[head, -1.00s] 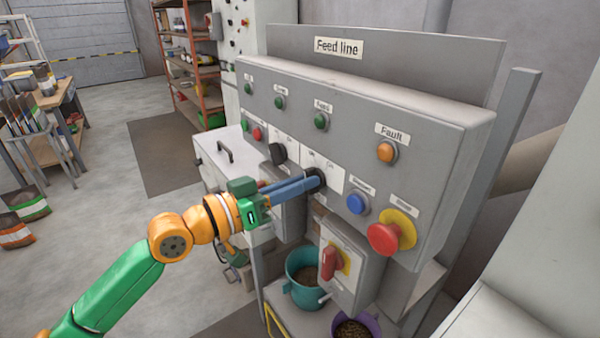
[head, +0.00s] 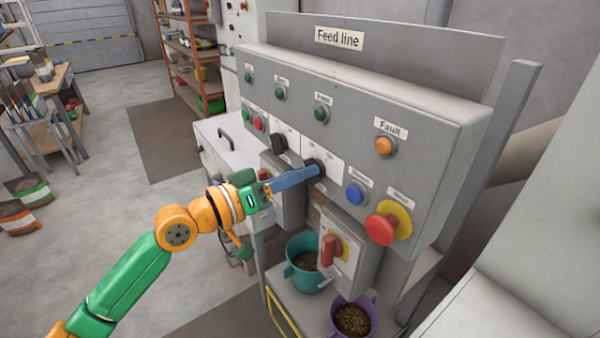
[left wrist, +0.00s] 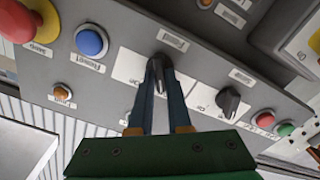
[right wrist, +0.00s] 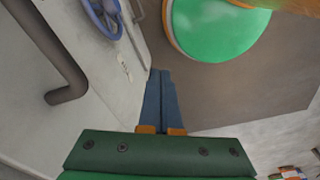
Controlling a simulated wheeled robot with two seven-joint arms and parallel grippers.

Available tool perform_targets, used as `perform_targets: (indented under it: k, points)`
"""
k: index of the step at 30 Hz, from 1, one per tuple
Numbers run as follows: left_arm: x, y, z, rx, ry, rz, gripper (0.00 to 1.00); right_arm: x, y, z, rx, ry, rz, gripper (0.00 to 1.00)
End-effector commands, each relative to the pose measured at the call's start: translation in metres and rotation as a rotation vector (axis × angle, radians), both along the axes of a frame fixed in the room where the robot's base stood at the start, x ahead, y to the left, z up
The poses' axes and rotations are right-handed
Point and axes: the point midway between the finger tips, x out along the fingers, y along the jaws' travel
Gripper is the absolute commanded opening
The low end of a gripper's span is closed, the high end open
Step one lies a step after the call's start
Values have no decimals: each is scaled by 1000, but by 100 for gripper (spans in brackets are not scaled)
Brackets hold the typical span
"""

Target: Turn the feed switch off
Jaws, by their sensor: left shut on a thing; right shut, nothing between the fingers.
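My left gripper (head: 314,170) is shut on a black rotary knob on a white plate of the grey "Feed line" panel (head: 440,140). In the left wrist view the fingertips (left wrist: 159,68) sit on both sides of the knob (left wrist: 161,60). The label by this knob is too small to read for sure. A second black knob (head: 280,144) sits to its left on the panel; it also shows in the left wrist view (left wrist: 229,101). My right gripper (right wrist: 160,78) is shut and empty in the right wrist view, and out of the head view.
A blue button (head: 356,194), a red mushroom button (head: 381,228) and an orange fault lamp (head: 385,146) are right of the held knob. The left floor is mostly open.

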Motion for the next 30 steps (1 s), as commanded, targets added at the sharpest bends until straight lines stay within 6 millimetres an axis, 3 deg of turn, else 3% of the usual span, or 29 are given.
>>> perform_targets:
  k: [2,3,5,6,14,24,30]
  points:
    - [0,0,3,-6,-4,2,0,0,0,0,0,0,0,0]
    - [0,1,3,-6,-4,2,27,0,0,0,0,0,0,0]
    - [0,0,3,-4,-4,1,43,0,0,0,0,0,0,0]
    - [0,0,2,-4,-4,1,46,0,0,0,0,0,0,0]
    - [0,1,0,-2,-3,1,46,0,0,-1,0,0,0,0]
    - [-36,51,-4,-1,-3,4,46,0,0,-36,0,0,0,0]
    - [-42,58,1,-3,-2,0,46,0,0,-36,0,0,0,0]
